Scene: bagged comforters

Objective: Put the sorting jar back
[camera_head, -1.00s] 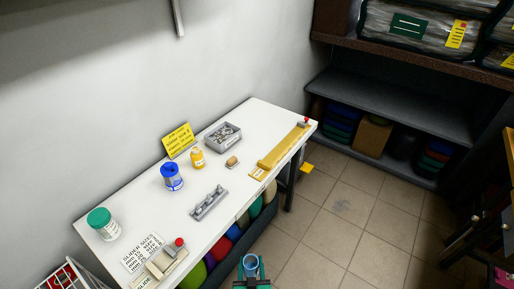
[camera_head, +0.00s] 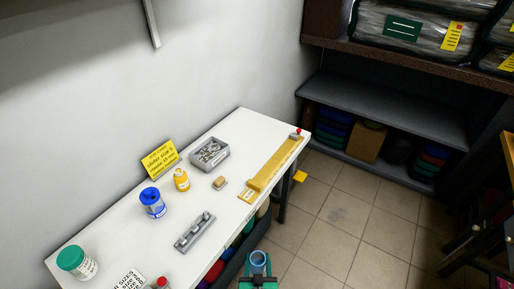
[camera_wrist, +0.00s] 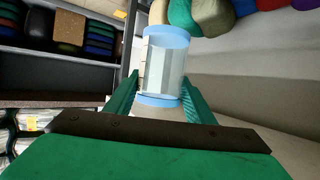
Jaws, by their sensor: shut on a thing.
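My gripper (camera_head: 258,279) shows at the bottom edge of the head view, to the right of the table's front edge and over the floor. It is shut on a clear jar with light blue rims (camera_head: 258,259). In the wrist view the jar (camera_wrist: 165,65) sits between the green fingers (camera_wrist: 160,98), and it looks empty. Which jar the task calls the sorting jar is not labelled. A jar with a blue lid (camera_head: 152,203) and a jar with a green lid (camera_head: 77,262) stand upright on the white table (camera_head: 150,247).
On the table are a yellow bottle (camera_head: 181,180), a grey tray of small parts (camera_head: 209,154), a grey holder (camera_head: 195,232), a long yellow gauge (camera_head: 272,166) and a yellow sign (camera_head: 160,159). Coloured bundles lie under the table.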

